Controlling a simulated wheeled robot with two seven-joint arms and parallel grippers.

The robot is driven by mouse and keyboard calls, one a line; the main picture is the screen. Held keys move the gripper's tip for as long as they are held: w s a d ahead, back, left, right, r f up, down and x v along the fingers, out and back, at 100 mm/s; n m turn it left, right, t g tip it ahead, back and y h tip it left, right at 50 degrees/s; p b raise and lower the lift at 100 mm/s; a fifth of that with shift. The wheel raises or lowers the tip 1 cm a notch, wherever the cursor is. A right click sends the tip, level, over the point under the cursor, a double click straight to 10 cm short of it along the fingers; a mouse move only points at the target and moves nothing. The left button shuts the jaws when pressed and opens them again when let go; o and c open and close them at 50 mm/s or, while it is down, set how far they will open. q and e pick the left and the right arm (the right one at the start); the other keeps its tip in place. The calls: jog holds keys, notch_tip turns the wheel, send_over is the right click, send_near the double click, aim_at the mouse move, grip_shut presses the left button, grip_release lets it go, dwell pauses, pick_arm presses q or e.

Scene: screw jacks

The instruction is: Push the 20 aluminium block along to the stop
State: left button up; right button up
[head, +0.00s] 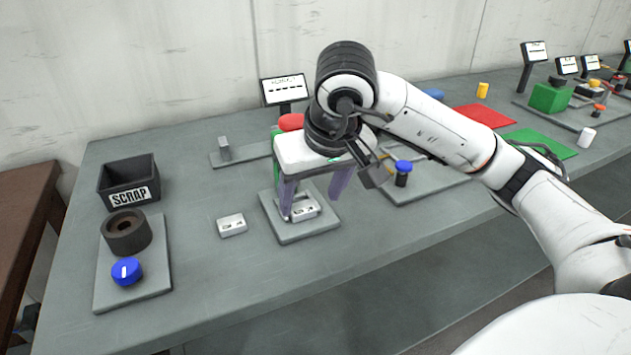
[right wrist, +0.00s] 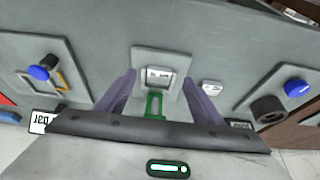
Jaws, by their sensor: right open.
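A small light-grey block (head: 304,209) with dark markings sits on a square grey plate (head: 290,238). The block (right wrist: 158,72) also shows on its plate in the right wrist view. A second similar light block (head: 232,225) lies on the bench left of the plate, and it shows in the right wrist view (right wrist: 211,87). I cannot read which is marked 20. My right gripper (head: 311,206) points down over the plate, open. Its fingers (right wrist: 160,82) appear on either side of the first block; contact is unclear. My left gripper is not in view.
A grey base with an upright piece (head: 224,149) stands behind. A SCRAP bin (head: 128,181) and a plate with a dark ring (head: 127,233) and blue knob (head: 126,271) are at left. A blue-topped post (head: 403,172) stands right. The front bench is clear.

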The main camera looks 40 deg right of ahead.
aim_at(306, 213)
jog(key=shift+x, duration=2.6)
jog(key=shift+w+d, duration=0.1)
jog(key=c, duration=1.2)
